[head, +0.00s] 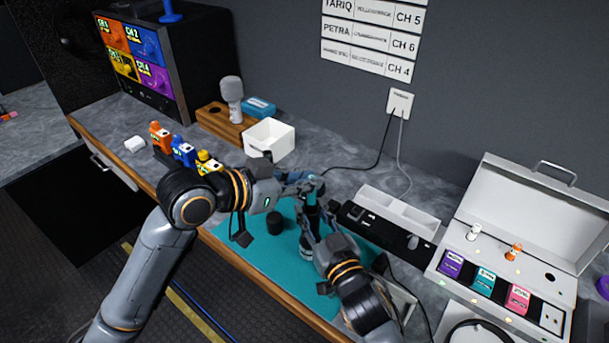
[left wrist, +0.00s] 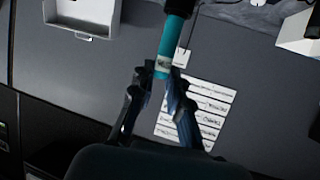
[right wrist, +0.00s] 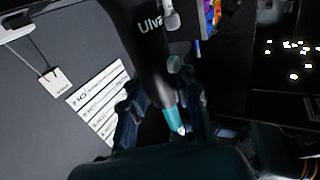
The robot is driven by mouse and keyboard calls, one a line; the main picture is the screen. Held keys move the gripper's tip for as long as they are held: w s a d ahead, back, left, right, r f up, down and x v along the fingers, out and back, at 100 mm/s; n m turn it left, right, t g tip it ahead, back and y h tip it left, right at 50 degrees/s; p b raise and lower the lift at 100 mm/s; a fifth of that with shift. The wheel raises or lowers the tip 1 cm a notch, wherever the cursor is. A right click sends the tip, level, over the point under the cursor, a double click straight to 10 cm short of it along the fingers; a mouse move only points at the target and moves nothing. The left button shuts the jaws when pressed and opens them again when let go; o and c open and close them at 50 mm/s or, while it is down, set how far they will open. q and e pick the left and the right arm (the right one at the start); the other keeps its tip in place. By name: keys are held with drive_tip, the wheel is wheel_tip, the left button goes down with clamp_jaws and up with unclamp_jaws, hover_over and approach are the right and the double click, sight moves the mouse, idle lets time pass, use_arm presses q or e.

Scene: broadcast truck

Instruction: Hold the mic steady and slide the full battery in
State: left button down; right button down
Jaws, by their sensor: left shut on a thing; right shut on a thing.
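A dark handheld mic (head: 309,222) stands roughly upright over the teal mat (head: 245,262); its dark body with white lettering shows large in the right wrist view (right wrist: 150,45). My right gripper (head: 314,236) is shut on the mic body. A teal cylindrical battery (head: 313,190) is at the mic's upper end, in line with it; it also shows in the left wrist view (left wrist: 173,45). My left gripper (head: 304,186) is shut on the battery. A short black cap-like cylinder (head: 275,222) stands on the mat.
An open white box (head: 270,139) and a wooden holder with a grey mic (head: 232,92) stand behind. Orange, blue and yellow packs (head: 183,150) stand at left. A white tray (head: 397,210) and an open case (head: 520,235) lie right. Cables run from the wall outlet (head: 399,102).

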use_arm(q)
drive_tip(key=shift+f, duration=0.25)
drive_tip(key=shift+f, duration=0.3)
drive_tip(key=shift+f, duration=0.55)
drive_tip(key=c, duration=1.2)
unclamp_jaws()
drive_tip(key=v, duration=1.2)
drive_tip(key=shift+r, duration=0.1)
use_arm(e)
drive_tip(key=c, duration=0.9)
unclamp_jaws()
drive_tip(key=shift+c, duration=0.2)
